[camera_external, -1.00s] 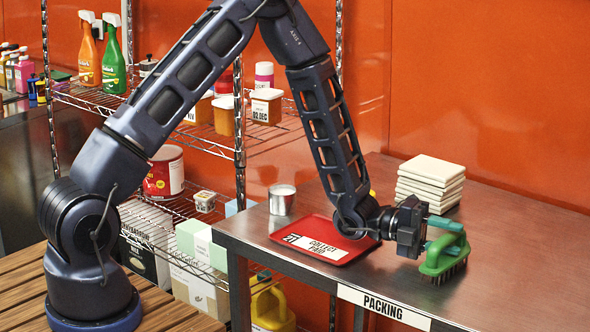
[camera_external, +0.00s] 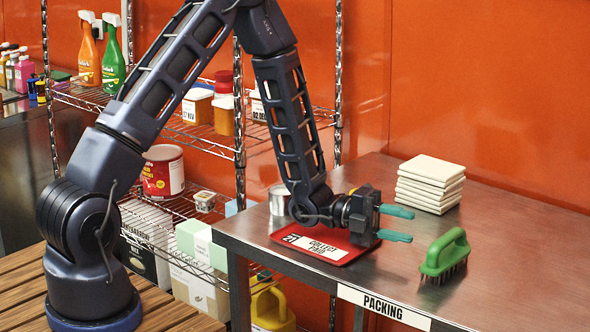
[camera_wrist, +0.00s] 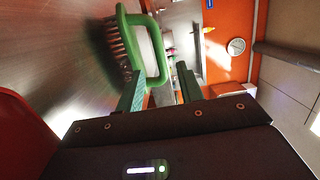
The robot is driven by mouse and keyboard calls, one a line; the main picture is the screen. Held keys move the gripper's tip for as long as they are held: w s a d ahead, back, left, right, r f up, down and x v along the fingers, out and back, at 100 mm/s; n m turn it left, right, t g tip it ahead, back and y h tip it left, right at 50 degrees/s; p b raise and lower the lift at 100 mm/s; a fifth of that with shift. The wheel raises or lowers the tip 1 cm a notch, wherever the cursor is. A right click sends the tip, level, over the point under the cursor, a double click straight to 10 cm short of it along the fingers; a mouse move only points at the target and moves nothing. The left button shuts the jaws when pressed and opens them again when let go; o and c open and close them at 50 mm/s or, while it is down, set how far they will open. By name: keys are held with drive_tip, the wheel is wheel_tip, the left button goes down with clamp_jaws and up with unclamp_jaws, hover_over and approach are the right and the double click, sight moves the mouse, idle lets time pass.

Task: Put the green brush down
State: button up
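The green brush (camera_external: 445,254) stands upright on the steel packing table (camera_external: 515,270), bristles down and handle up, to the right of my gripper. My gripper (camera_external: 404,225) is open and empty, with its two teal fingers apart and pointing at the brush across a visible gap. In the wrist view the brush (camera_wrist: 130,45) shows at the upper left, beyond the fingertips of my gripper (camera_wrist: 160,80).
A red tray (camera_external: 345,254) with a "collect paid" label lies under and behind my gripper. A stack of white tiles (camera_external: 430,184) stands at the back of the table. A metal cup (camera_external: 279,200) is at the left. The table's right side is clear.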

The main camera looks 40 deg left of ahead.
drive_tip(key=shift+a, duration=0.6)
drive_tip(key=w+a+r+n+t+y, duration=0.4)
drive_tip(key=w+a+r+n+y, duration=0.1)
drive_tip(key=a+r, duration=0.1)
drive_tip(key=s+a+r+n+t+y, duration=0.35)
drive_tip(key=a+r+n+y, duration=0.9)
drive_tip(key=a, duration=0.55)
drive_tip(key=s+a+r+n+g+y, duration=0.1)
drive_tip(key=s+a+r+n, duration=0.35)
drive_tip(key=s, duration=0.25)
drive_tip(key=s+a+r+n+g+y, duration=0.1)
drive_tip(key=s+a+r+n+g, duration=0.15)
drive_tip(key=s+r+n, duration=0.4)
drive_tip(key=s+f+n+g+h, duration=0.1)
drive_tip(key=s+n, duration=0.4)
drive_tip(key=s, duration=1.3)
drive_tip(key=shift+a+f+g+h, duration=0.15)
drive_tip(key=shift+f+g+h, duration=0.25)
drive_tip(key=shift+g, duration=0.4)
